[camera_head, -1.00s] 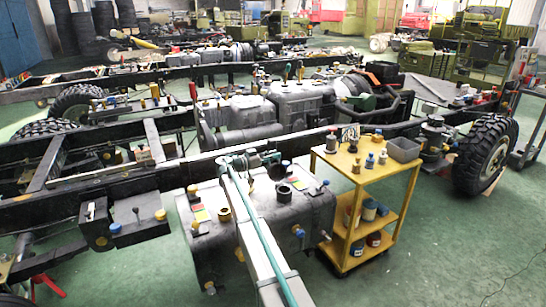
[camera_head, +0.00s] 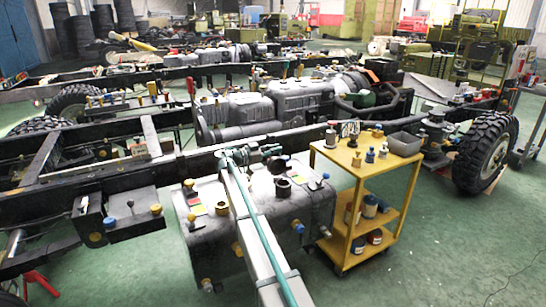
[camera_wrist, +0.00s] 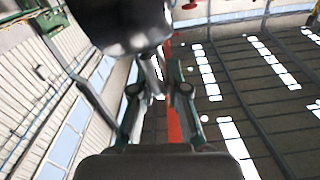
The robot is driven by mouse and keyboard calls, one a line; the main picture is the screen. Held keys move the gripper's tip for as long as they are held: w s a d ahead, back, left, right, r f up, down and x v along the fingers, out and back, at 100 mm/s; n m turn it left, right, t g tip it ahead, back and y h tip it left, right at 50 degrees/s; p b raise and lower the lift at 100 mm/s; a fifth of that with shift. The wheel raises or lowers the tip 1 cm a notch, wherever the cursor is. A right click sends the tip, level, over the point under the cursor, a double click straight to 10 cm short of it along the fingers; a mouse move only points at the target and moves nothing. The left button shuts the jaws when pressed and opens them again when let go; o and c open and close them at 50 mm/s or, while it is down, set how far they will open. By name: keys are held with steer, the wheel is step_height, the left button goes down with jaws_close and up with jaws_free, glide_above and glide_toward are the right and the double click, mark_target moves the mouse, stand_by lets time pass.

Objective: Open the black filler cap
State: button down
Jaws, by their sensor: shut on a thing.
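A grey tank (camera_head: 312,212) stands in front of the chassis frame in the head view. A short black filler neck (camera_head: 283,188) rises from its top and looks open. A black cap (camera_head: 277,165) is above and slightly left of this neck, beside my gripper (camera_head: 268,151). In the wrist view my gripper (camera_wrist: 154,75) is shut on a dark, rounded thing (camera_wrist: 118,28), which looks like the black cap. The exact contact is hard to make out. The cap looks apart from the neck.
A yellow trolley (camera_head: 348,172) with bottles and a grey bin (camera_head: 404,143) stands right of the tank. Other small caps and fittings, including a blue one (camera_head: 299,228), sit on the tank. A chassis rail (camera_head: 190,163) runs behind it. Green floor lies open at right.

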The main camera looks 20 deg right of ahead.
steer(key=shift+s, duration=0.1)
stand_by(0.3)
steer(key=c, duration=1.2)
jaws_free()
steer(key=shift+a, duration=0.1)
steer(key=a, duration=0.8)
steer(key=s+a, duration=0.1)
steer(key=a, duration=0.3)
